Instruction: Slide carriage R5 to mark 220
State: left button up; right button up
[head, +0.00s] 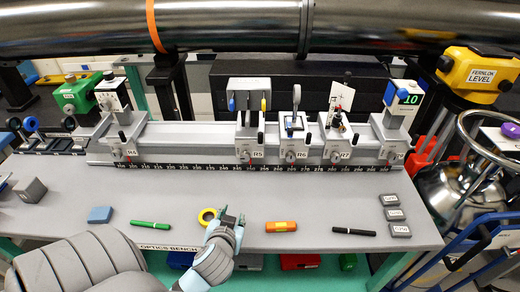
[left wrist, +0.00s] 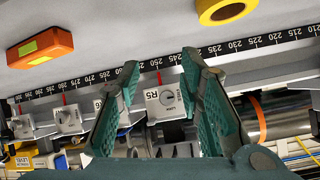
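Carriage R5 (head: 250,153) sits on the long rail (head: 190,141) behind the scale (head: 200,167), just left of carriage R6 (head: 292,155). The left wrist view shows R5 (left wrist: 165,103) with its knob and a red index line near 250. The 220 mark lies to the right in that view, over bare scale (left wrist: 272,41). My left gripper (head: 232,217) is over the bench's front part, short of the rail. Its fingers (left wrist: 160,66) are spread and empty, with R5 seen between them but apart. My right gripper is not in view.
Carriage R4 (head: 130,153) stands far left on the rail, with free rail between it and R5. R7 (head: 340,155) is right of R6. A yellow tape roll (head: 207,216), green pen (head: 150,225) and orange block (head: 280,227) lie on the bench. A large pipe crosses above.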

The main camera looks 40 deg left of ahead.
pick_arm(q)
jog(key=w+a+r+n+t+y, duration=0.1)
jog(key=w+a+r+t+y, duration=0.15)
jog(key=w+r, duration=0.2)
jog(key=t+h, duration=0.1)
jog(key=t, duration=0.4)
send_near(260, 138)
jog(key=shift+g, duration=0.25)
jog(key=x, duration=0.5)
jog(key=p+x, duration=0.1)
jog(key=x, duration=0.4)
jog(key=shift+w+a+r, duration=0.1)
jog(key=shift+w+r, duration=0.15)
jog(key=shift+w, duration=0.1)
grip_shut()
